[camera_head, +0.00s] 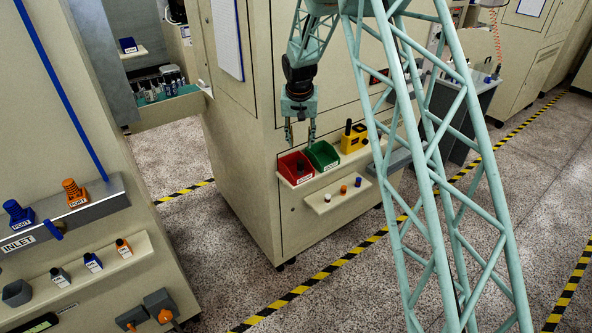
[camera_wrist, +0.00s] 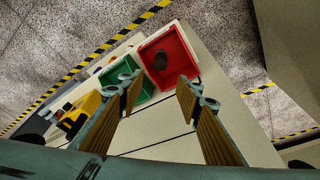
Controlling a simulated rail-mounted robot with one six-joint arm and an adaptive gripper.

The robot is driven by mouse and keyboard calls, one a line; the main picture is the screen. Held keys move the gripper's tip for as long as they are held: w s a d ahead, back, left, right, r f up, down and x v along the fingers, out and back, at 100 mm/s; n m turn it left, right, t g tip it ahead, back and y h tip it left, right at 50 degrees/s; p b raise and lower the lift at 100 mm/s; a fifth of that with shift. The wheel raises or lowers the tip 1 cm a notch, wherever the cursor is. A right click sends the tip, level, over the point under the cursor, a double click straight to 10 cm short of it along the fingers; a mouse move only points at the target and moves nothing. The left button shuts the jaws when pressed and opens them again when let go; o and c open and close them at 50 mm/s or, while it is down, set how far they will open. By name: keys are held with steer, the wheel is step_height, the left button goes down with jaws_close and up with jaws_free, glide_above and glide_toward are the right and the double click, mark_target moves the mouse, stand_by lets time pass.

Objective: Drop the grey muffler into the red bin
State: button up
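The red bin (camera_head: 284,167) stands on a ledge of the beige cabinet, left of a green bin (camera_head: 322,156). In the wrist view the red bin (camera_wrist: 181,49) lies ahead of my gripper's fingertips. A dark, roundish piece (camera_wrist: 160,61) is inside the red bin, apart from the fingers; it looks like the grey muffler, but its shade and label are unclear. It also shows in the head view (camera_head: 300,166). My gripper (camera_head: 300,138) is above the bins with its fingers apart. The wrist view shows nothing between the fingers (camera_wrist: 160,92).
A yellow device (camera_head: 353,139) stands right of the green bin. A lower shelf (camera_head: 338,201) holds small white, orange and blue pieces. At left, another shelf (camera_head: 75,281) holds small grey, blue and orange pieces below blue and orange ports.

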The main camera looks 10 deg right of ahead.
steer(key=v, duration=0.3)
stand_by(1.0)
steer(key=s+d+r+n+b, duration=0.1)
steer(key=s+r+b, duration=0.2)
steer(key=s+r, duration=1)
steer(key=s+d+r+b, duration=0.1)
steer(key=s+r+b, duration=0.1)
steer(key=s+r, duration=1.15)
steer(key=s+f+n+b, duration=0.1)
steer(key=s+f+b, duration=0.1)
steer(key=s, duration=1.8)
steer(key=s+a+f+n+t+b, duration=0.1)
steer(key=s+f+b, duration=0.2)
steer(key=s, duration=1.7)
steer(key=shift+s+f+y, duration=0.25)
steer(key=shift+f+y, duration=0.15)
steer(key=shift+f, duration=0.55)
